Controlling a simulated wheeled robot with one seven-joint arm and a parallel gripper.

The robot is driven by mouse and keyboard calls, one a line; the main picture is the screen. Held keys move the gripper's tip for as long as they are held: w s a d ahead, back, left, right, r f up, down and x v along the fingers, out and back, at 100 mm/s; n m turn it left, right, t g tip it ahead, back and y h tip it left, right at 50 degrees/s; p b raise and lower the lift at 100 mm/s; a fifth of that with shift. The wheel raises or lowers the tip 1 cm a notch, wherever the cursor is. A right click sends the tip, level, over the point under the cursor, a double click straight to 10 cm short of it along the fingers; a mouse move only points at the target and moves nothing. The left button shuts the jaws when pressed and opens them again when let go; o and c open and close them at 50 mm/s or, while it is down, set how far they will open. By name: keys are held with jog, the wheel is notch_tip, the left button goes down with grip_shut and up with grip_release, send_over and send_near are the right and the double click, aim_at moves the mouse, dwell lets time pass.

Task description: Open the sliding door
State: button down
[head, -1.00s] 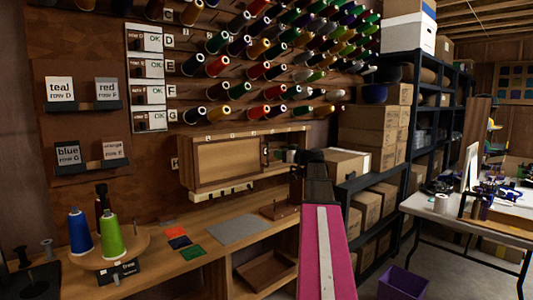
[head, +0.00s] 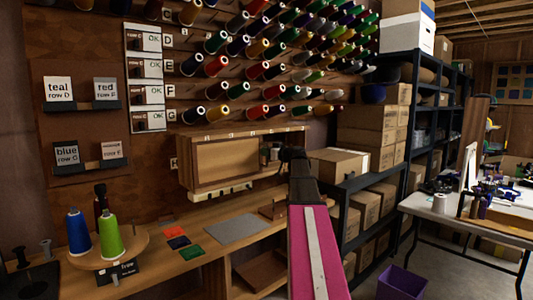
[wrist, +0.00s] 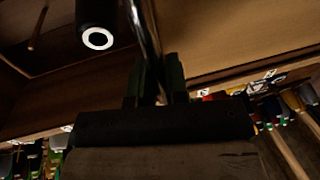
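The wooden wall cabinet (head: 186,178) hangs above the workbench. Its light wood sliding panel (head: 227,158) covers the left and middle part of the front. The right end is uncovered and shows small dark items inside. My gripper (head: 290,154) is in front of the cabinet's right end, partly hidden by my own arm. In the wrist view its two dark fingers (wrist: 158,82) stand close together. A shiny metal bar (wrist: 146,35) runs down to the narrow gap between them. I cannot tell whether they grip it.
A black cylinder with a white ring (wrist: 97,38) is close to the fingers in the wrist view. Thread spools (head: 265,70) fill the wall above the cabinet. Blue (head: 77,232) and green (head: 111,236) cones stand on the bench at left. Shelves with boxes (head: 368,129) are at right.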

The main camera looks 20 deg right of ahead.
jog(key=w+d, duration=0.3)
jog(key=d, duration=0.5)
jog(key=shift+d, duration=0.35)
jog(key=c, duration=1.1)
grip_release()
jog(key=shift+c, duration=0.2)
jog(key=v, duration=1)
jog(key=shift+s+d, duration=0.2)
jog(key=shift+s, duration=0.1)
